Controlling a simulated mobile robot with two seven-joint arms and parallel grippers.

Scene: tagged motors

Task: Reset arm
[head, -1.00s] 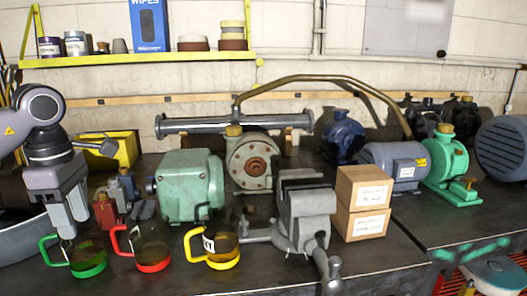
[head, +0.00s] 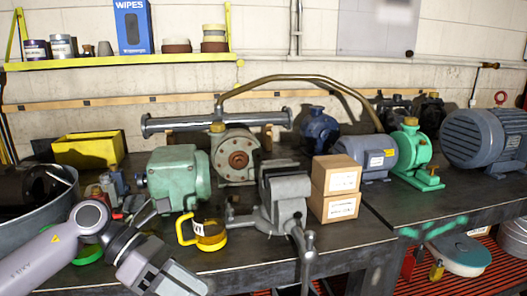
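My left arm comes in from the lower left, with its gripper (head: 178,282) low at the bottom edge in front of the bench. The fingers point down and to the right and are partly cut off by the frame, so their opening is unclear. I see nothing held in them. A mug with a yellow handle and base (head: 210,243) stands upright on the bench, apart from the gripper. A green mug (head: 90,254) is mostly hidden behind my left arm. The red mug is hidden there too. My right gripper is out of view.
A green motor (head: 178,180), a grey vise (head: 283,203) and two stacked cardboard boxes (head: 335,190) crowd the dark bench. A large round metal basin (head: 40,222) is at the left. Bare bench lies right of the boxes.

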